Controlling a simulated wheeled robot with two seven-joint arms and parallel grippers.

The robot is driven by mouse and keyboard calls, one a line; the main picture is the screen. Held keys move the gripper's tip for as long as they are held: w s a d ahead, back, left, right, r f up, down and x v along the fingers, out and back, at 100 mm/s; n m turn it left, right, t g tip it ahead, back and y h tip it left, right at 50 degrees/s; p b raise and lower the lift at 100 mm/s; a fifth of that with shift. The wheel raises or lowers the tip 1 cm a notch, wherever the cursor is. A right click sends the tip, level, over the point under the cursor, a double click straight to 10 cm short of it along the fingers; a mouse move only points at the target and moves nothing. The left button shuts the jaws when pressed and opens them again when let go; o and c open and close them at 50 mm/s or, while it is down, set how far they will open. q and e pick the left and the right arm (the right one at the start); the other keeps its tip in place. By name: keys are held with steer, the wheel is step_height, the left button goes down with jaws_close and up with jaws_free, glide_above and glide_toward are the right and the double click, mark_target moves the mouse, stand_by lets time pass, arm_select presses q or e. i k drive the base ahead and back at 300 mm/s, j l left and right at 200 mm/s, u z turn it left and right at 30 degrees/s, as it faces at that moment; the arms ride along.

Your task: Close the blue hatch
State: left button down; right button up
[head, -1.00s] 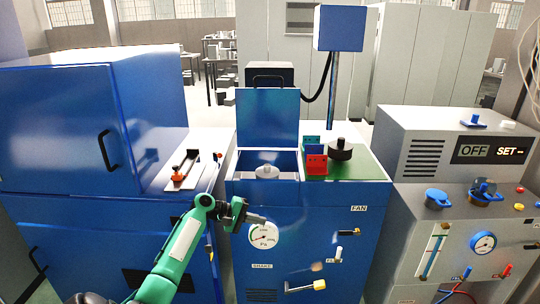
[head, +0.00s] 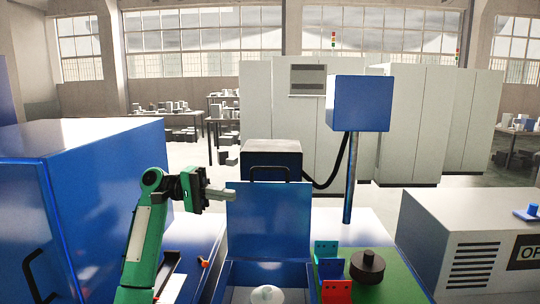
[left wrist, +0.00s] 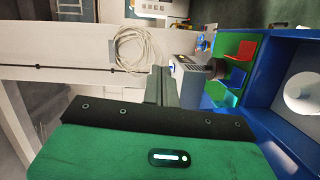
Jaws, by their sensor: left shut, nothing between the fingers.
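The blue hatch (head: 268,225) stands open and upright in the head view, above an open compartment with a white round part (head: 267,294) inside. A dark handle (head: 268,172) shows just above its top edge. My left gripper (head: 232,194) is shut and empty, raised to the hatch's upper left corner, its fingers pointing right. Whether it touches the hatch I cannot tell. In the left wrist view the shut fingers (left wrist: 160,85) are at the middle, and the blue compartment with the white round part (left wrist: 303,92) is at the right. My right gripper is not in view.
Red and blue holders (head: 335,288) and a black knob-topped disc (head: 367,267) stand right of the compartment. A blue box on a post (head: 360,103) rises behind. A large blue cabinet (head: 85,190) stands left, a grey unit (head: 470,240) right.

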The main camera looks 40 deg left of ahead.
mark_target(266, 218)
steer(key=i+j, duration=0.65)
steer(key=j, duration=0.15)
